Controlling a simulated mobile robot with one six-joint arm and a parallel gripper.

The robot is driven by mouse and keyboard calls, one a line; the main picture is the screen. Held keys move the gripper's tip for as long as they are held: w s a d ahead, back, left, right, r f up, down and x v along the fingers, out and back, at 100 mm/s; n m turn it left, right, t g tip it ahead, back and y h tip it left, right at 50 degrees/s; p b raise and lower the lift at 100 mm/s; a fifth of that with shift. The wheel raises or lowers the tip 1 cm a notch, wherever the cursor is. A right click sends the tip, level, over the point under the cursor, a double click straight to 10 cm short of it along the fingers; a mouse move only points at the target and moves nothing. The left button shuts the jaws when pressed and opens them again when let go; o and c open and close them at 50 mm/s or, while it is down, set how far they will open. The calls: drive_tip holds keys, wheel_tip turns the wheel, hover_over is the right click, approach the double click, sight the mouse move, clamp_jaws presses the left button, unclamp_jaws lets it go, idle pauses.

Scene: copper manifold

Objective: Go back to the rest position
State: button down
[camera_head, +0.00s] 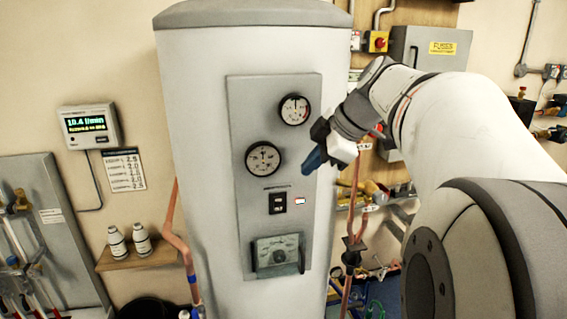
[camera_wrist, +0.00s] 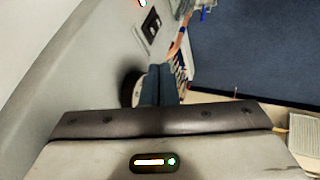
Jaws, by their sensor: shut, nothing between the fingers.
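My gripper (camera_head: 314,160) is in front of the right side of the tall white tank (camera_head: 200,150) in the head view, beside its grey panel (camera_head: 238,120). Its blue fingers are together and hold nothing. In the wrist view the shut fingers (camera_wrist: 160,72) point up the picture, with a round gauge (camera_wrist: 131,88) partly hidden behind them. In the head view, two round gauges, a black switch (camera_head: 277,203) and a lower meter (camera_head: 278,255) sit on the panel. I cannot tell the exact gap between fingers and panel.
A flow display (camera_head: 90,125) reading about 10.4 l/min hangs on the left wall. Two white bottles (camera_head: 117,243) stand on a small shelf below. Copper pipes (camera_head: 175,235) run on both sides of the tank. A grey box labelled FUSES (camera_head: 425,45) is behind my arm.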

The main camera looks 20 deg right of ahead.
drive_tip(key=s+a+f+m+g+h, duration=0.1)
drive_tip(key=s+a+f+m+h, duration=0.1)
drive_tip(key=s+f+m, duration=0.5)
drive_tip(key=s+a+f+m+g+h, duration=0.1)
drive_tip(key=s+a+f+m, duration=0.4)
drive_tip(key=f, duration=0.9)
drive_tip(key=s+m+h, duration=0.1)
drive_tip(key=s+m, duration=0.2)
drive_tip(key=s, duration=0.2)
drive_tip(key=shift+s+f+m+g+h, duration=0.2)
drive_tip(key=shift+s+m+g+h, duration=0.1)
drive_tip(key=shift+g, duration=0.1)
